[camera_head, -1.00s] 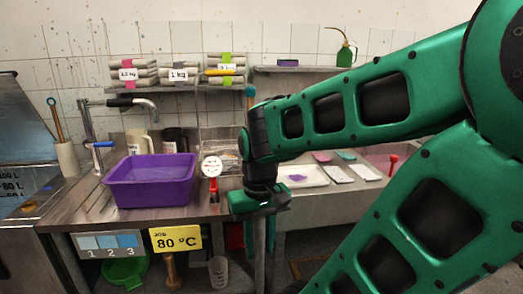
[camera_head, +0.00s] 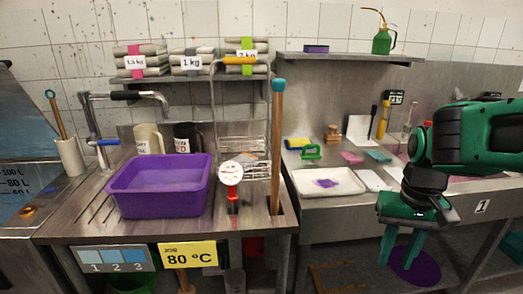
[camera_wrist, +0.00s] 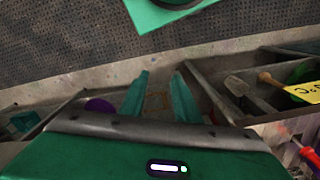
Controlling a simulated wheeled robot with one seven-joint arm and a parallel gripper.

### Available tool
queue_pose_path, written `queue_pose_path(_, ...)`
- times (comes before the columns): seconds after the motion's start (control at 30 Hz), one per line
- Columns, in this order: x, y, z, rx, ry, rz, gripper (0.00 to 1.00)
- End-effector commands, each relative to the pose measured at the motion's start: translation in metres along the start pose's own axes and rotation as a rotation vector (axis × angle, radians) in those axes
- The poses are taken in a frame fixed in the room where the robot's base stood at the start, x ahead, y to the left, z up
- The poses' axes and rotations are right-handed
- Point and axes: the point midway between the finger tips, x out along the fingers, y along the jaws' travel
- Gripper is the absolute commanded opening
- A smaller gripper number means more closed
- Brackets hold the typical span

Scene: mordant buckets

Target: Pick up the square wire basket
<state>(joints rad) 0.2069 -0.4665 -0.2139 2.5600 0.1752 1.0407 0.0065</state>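A wire basket (camera_head: 257,150) stands at the back of the left steel bench in the head view. Thin upright wires rise from it to a yellow grip (camera_head: 240,60) in front of the shelf. A wooden pole partly covers its right side, and a dial thermometer stands in front of its lower left. I cannot tell its exact base shape. My gripper (camera_head: 400,252) is well to the right of the basket and lower, in front of the right bench. Its two green fingers point down, apart and empty. The wrist view shows the same open fingers (camera_wrist: 160,95) above the floor.
A purple tub (camera_head: 160,186) sits left of the basket. The dial thermometer (camera_head: 231,174) and the teal-topped wooden pole (camera_head: 278,150) crowd its front and right. A shelf (camera_head: 190,79) with labelled bundles is above. A white tray (camera_head: 328,190) lies on the right bench.

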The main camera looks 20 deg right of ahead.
Motion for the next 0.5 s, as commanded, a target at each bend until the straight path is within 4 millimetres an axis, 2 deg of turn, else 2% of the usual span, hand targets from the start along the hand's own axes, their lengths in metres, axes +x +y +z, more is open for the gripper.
queue_pose_path(0.37,0.0000,-0.0001,0.0000,0.000,0.000,0.000,0.29)
queue_pose_path(0.43,-0.0041,0.0045,0.0077,-0.013,0.011,-0.003,0.29)
queue_pose_path(0.5,-0.0053,0.0042,0.0054,-0.049,0.020,0.008,0.29)
